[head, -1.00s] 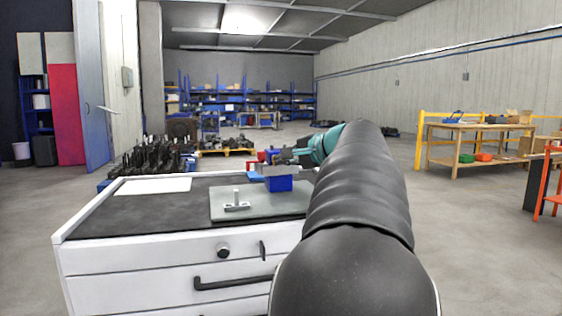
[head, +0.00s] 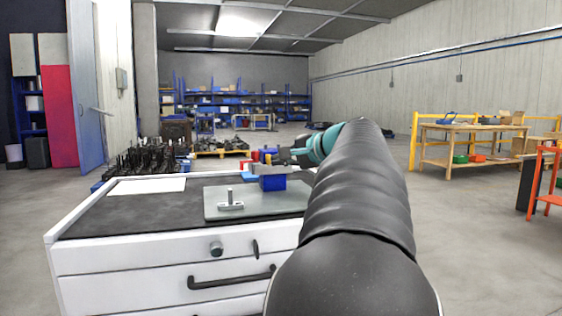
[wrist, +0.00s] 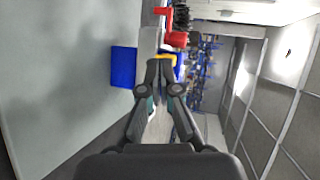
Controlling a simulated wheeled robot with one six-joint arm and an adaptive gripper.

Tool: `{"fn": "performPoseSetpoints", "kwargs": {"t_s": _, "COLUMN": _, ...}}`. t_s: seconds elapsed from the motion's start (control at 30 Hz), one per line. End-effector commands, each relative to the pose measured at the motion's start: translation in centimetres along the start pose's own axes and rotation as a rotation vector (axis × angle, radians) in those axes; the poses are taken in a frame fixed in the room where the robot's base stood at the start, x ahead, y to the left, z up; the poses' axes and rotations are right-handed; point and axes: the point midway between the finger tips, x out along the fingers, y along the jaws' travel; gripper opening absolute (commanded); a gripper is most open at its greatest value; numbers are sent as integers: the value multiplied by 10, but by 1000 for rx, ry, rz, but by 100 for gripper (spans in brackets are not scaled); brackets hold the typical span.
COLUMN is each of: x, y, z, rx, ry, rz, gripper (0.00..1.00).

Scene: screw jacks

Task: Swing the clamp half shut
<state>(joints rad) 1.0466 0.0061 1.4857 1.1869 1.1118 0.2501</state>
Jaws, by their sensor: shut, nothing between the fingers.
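A light grey plate (head: 243,210) lies on the dark-topped cabinet. On it stand a small metal fitting with an upright post (head: 230,198) and a blue block (head: 272,183) with a grey bar (head: 268,170) across its top. Which part is the clamp, and its angle, I cannot tell. My gripper (head: 300,153) is beyond the blue block, partly hidden by my dark arm. In the wrist view my gripper (wrist: 163,66) is shut and empty, to the right of a blue block (wrist: 123,67). Whether it touches anything there is unclear.
A white sheet (head: 147,186) lies on the cabinet top (head: 130,213). Red parts (wrist: 177,38) and a yellow part (wrist: 167,58) show near the fingertips in the wrist view. A wooden bench (head: 470,139) stands far right. The floor between is open.

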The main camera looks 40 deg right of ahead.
Motion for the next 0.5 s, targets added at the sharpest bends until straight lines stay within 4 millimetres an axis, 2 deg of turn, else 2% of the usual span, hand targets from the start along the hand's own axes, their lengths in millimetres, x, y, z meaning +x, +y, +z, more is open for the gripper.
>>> {"fn": "performPoseSetpoints", "kwargs": {"t_s": 0.1, "x": -12, "y": 6, "z": 10, "rx": -4, "ry": -8, "rz": -1, "gripper": 0}}
{"fn": "performPoseSetpoints", "kwargs": {"t_s": 0.3, "x": -58, "y": 4, "z": 14, "rx": -1, "ry": 2, "rz": -1, "gripper": 0}}
{"fn": "performPoseSetpoints", "kwargs": {"t_s": 0.5, "x": -92, "y": 4, "z": 20, "rx": 1, "ry": 4, "rz": 0, "gripper": 0}}
